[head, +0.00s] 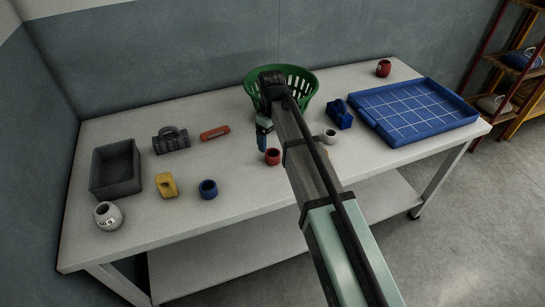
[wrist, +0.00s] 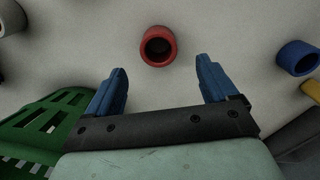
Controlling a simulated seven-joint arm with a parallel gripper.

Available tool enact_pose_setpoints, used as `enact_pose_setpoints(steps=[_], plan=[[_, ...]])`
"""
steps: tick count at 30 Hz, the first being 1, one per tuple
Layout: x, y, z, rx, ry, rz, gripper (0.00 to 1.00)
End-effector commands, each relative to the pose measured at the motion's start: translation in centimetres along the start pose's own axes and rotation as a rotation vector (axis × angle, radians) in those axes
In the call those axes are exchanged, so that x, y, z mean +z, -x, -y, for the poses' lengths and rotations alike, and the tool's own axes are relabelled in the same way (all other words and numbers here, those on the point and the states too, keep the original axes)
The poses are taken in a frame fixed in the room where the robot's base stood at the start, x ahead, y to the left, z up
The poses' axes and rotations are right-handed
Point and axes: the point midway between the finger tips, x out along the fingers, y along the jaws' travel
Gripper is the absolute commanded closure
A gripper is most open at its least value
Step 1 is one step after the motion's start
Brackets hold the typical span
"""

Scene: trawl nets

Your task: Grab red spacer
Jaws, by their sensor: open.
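A red spacer (head: 273,157), a short ring with a dark hole, stands on the table near the middle in the head view. In the wrist view the red spacer (wrist: 158,46) sits upright beyond my fingertips, roughly midway between them. My gripper (wrist: 162,78) has blue fingers spread apart with nothing between them. In the head view my gripper (head: 264,136) hangs just behind and left of the spacer, apart from it, partly hidden by my arm. Another red ring-like object (head: 383,68) stands at the table's back right.
A green basket (head: 312,88) stands behind my gripper. A blue spacer (head: 208,189), yellow part (head: 167,185), red bar (head: 214,133) and dark bin (head: 116,168) lie left. A grey ring (head: 330,136), blue block (head: 341,114) and blue tray (head: 415,110) are right.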

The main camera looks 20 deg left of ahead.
Motion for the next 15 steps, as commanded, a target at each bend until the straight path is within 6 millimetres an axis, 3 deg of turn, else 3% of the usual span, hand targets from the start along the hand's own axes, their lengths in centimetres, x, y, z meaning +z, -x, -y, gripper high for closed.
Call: enact_pose_setpoints(steps=[3, 15], plan=[[0.0, -1.4, 0.0, 0.0, -0.001, 0.001, 0.14], [0.0, -3.2, -0.1, 0.0, -0.001, 0.0, 0.14]])
